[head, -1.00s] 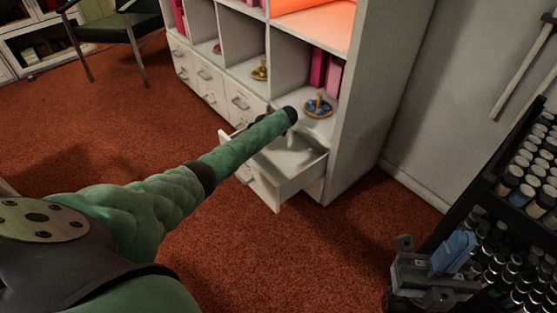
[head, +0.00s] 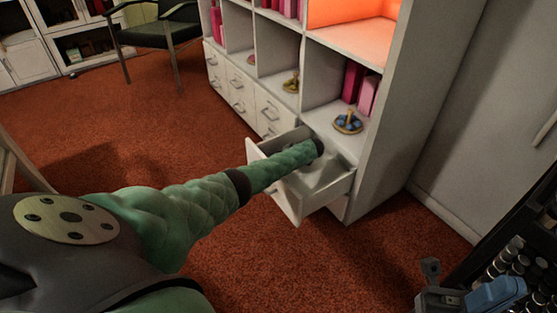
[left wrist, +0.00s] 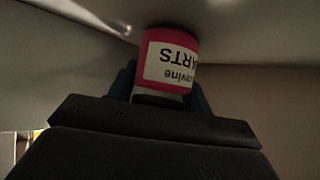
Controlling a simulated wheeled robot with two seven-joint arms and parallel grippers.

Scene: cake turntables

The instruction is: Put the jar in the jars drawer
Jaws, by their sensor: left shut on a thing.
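The jar (left wrist: 172,62) shows in the left wrist view with a pink-red band and a white label, its print upside down. My left gripper (left wrist: 162,88) is shut on it, blue fingers on both sides. Pale surfaces lie close around the jar; whether it touches them I cannot tell. In the head view my green left arm reaches over the open white drawer (head: 291,204), and its end is down at the drawer; this hides the left gripper and jar. No label on the drawer is readable. My right gripper (head: 478,296) is at the lower right, partly cut off, far from the drawer.
The drawer belongs to a white shelf unit (head: 385,140) with closed drawers to its left. A small stand with blue pieces (head: 347,123) sits in the compartment above. A dark rack of bottles (head: 515,255) stands at the right. The red carpet before the drawer is clear.

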